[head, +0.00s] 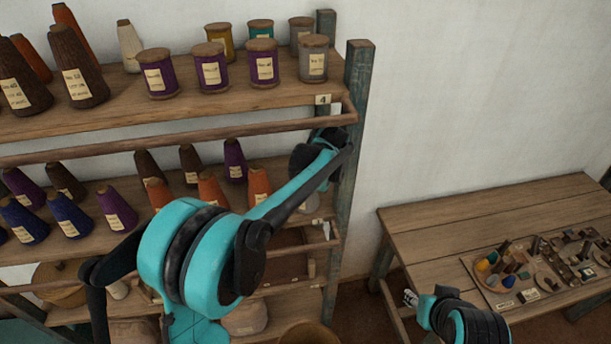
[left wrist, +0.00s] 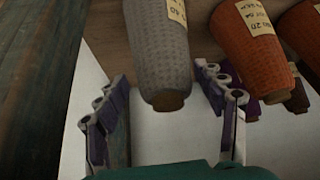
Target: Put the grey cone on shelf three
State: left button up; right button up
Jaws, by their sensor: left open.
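The grey cone (left wrist: 160,50) shows large in the left wrist view, its base on a wooden board and its narrow end toward me. My left gripper (left wrist: 161,80) is open, with one finger on each side of the cone's narrow end. Gaps show between the fingers and the cone. In the head view my left arm reaches into the right end of shelf three (head: 120,178), below the board tagged 4, and hides the cone there. My right gripper (head: 410,298) is small at the bottom, and its fingers are unclear.
An orange cone (left wrist: 248,45) stands beside the grey one. A shelf post (left wrist: 35,80) is close on the other side. The upper shelf (head: 200,105) holds spools and cones above my arm. A wooden table (head: 440,225) with small parts is at right.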

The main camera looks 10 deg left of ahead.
pick_arm(q)
jog(key=s+d+b, duration=0.3)
jog(key=s+d, duration=0.3)
jog(key=s, duration=0.3)
jog(key=s+a+f+m+t+h, duration=0.1)
jog(key=s+a, duration=0.4)
jog(key=s, duration=0.7)
jog(key=s+a+f+m+h, duration=0.2)
jog(key=s+a+m, duration=0.2)
jog(key=s, duration=0.8)
jog(key=shift+s+a+f+m+t+h, duration=0.3)
jog(key=shift+s+a+f+m+t, duration=0.1)
jog(key=shift+m, duration=0.5)
jog(key=shift+f, duration=0.1)
notch_tip(320, 180, down, 31)
jog(key=b, duration=3.1)
